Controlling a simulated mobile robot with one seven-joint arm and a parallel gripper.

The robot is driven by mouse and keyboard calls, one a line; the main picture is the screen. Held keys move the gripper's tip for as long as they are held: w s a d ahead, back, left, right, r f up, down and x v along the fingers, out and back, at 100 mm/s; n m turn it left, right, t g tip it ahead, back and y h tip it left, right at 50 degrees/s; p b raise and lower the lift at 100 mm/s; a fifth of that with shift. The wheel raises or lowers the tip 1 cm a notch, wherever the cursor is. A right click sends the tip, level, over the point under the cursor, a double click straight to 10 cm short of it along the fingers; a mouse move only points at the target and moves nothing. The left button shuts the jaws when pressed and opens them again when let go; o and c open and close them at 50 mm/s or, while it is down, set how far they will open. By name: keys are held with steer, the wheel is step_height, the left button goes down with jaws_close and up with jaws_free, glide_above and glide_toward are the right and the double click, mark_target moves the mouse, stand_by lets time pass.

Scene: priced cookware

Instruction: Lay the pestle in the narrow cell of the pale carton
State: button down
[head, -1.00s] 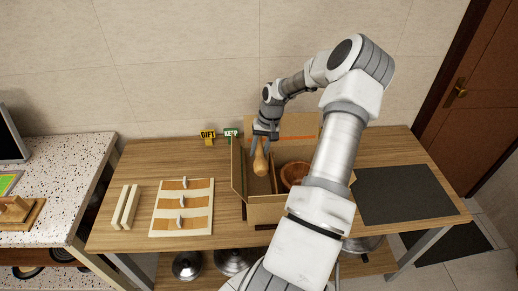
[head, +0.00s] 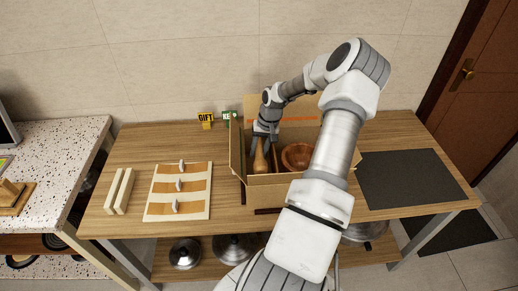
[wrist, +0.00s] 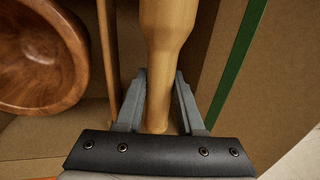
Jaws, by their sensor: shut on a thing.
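The pestle (head: 260,158) is pale wood and hangs upright-looking in my gripper (head: 265,132). In the wrist view the pestle (wrist: 168,25) runs between the two grey fingers, and my gripper (wrist: 158,100) is shut on its thin end. The pale carton (head: 285,190) stands open on the table. Its narrow cell is on the left, and the pestle is over or inside that cell; I cannot tell whether it touches the bottom. The divider (wrist: 108,60) runs beside the pestle. A brown wooden bowl (head: 297,156) sits in the wider right cell and also shows in the wrist view (wrist: 40,60).
A dark mat (head: 412,180) lies right of the carton. A board with orange strips (head: 178,198) and two pale bars (head: 119,190) lie on the left. GIFT (head: 206,119) and green (head: 229,116) signs stand behind. My arm hides part of the carton's right side.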

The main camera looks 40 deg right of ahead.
steer(key=shift+s+d+b+x, duration=0.2)
steer(key=shift+b+x, duration=0.6)
steer(key=shift+x, duration=0.4)
steer(key=shift+s+d+b+x, duration=0.2)
steer(key=shift+b+x, duration=0.55)
steer(key=shift+x, duration=0.45)
steer(key=shift+s+d+b+x, duration=0.15)
steer(key=shift+b+x, duration=0.65)
steer(key=shift+x, duration=0.4)
steer(key=shift+f, duration=0.2)
steer(key=shift+c, duration=2.2)
jaws_free()
steer(key=w+a+p+v, duration=0.1)
steer(key=p+v, duration=0.5)
steer(key=v, duration=0.3)
steer(key=w+a+p+v, duration=0.1)
steer(key=p+v, duration=0.4)
steer(key=v, duration=0.5)
steer(key=shift+w+a+r+p, duration=0.3)
steer(key=shift+a+r+p, duration=0.1)
steer(key=shift+a+r, duration=0.05)
